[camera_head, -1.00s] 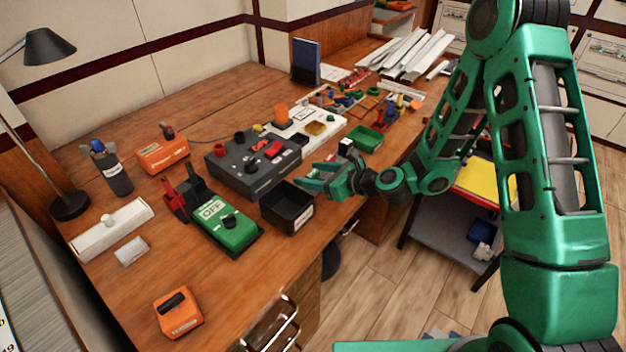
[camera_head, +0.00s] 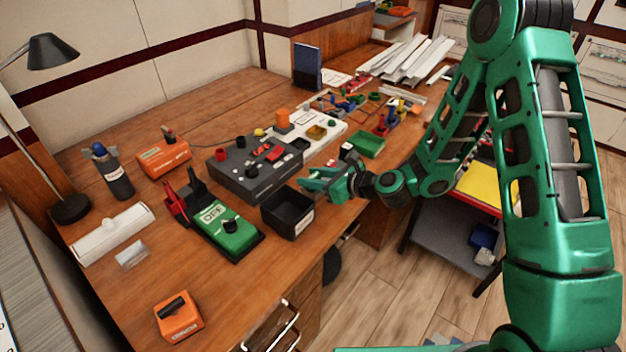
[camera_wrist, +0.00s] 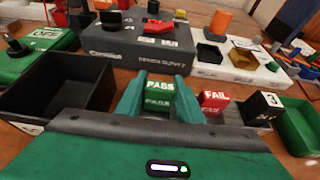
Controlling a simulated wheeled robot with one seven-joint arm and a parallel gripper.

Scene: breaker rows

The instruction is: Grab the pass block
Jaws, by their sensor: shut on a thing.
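The pass block is a green block (camera_wrist: 159,97) with white "PASS" lettering in the wrist view. It stands between the two fingers of my gripper (camera_wrist: 160,95), which is shut on it. In the head view my green gripper (camera_head: 318,182) is low over the desk, between the black bin and the green tray, and its fingers hide the pass block. A red "FAIL" block (camera_wrist: 214,101) stands just right of the right finger in the wrist view, and a black and white block marked 3 (camera_wrist: 263,106) is farther right.
A black open bin (camera_head: 289,222) is left of my gripper. A grey device box (camera_head: 240,180) stands behind it. A green tray (camera_head: 365,145) is to the right. The front left of the desk is mostly clear, with an orange padlock-like box (camera_head: 178,316).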

